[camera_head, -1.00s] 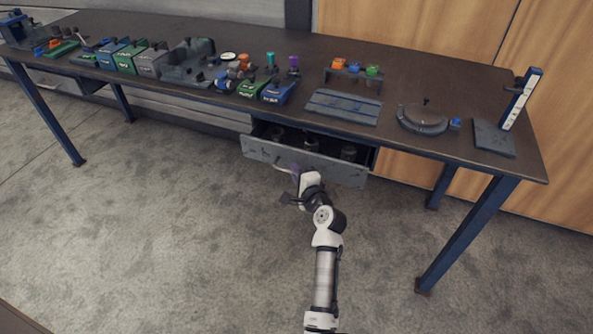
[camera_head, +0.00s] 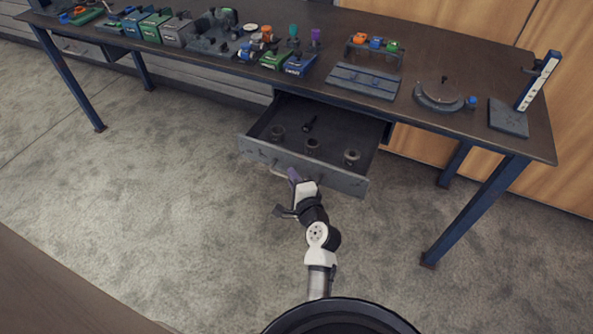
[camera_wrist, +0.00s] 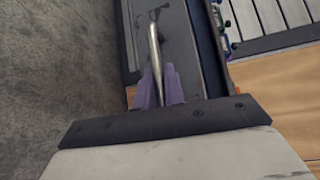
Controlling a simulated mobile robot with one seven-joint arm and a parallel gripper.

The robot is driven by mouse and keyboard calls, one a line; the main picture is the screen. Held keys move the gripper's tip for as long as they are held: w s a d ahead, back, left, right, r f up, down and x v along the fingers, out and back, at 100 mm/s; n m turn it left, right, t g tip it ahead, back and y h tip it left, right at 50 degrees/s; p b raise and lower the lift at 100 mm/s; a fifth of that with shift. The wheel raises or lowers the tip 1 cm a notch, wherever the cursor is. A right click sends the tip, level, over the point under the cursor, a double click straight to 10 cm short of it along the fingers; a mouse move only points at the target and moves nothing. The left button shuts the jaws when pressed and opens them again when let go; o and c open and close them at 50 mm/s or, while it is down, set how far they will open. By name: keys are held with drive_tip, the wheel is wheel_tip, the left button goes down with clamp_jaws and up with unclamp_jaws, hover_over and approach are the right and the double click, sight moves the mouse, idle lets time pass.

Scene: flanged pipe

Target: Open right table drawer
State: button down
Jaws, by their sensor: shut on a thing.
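The right table drawer (camera_head: 340,177) hangs under the right part of the table and stands well out, its inside visible from above. Inside lie several dark round parts, such as one at the front right (camera_head: 351,157), and a small dark tool (camera_head: 308,124) farther back. My gripper (camera_head: 293,175) is at the drawer's front, at the handle. In the wrist view, the purple fingers (camera_wrist: 159,88) are shut on the silver bar handle (camera_wrist: 154,48), which runs up away from them along the drawer front. The handle is mostly hidden by my gripper in the head view.
A blue table leg (camera_head: 475,210) stands right of the drawer. The carpet in front is clear.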

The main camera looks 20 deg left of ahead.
idle(0.3)
drive_tip(key=c, duration=1.5)
unclamp_jaws()
drive_tip(key=shift+s, duration=0.15)
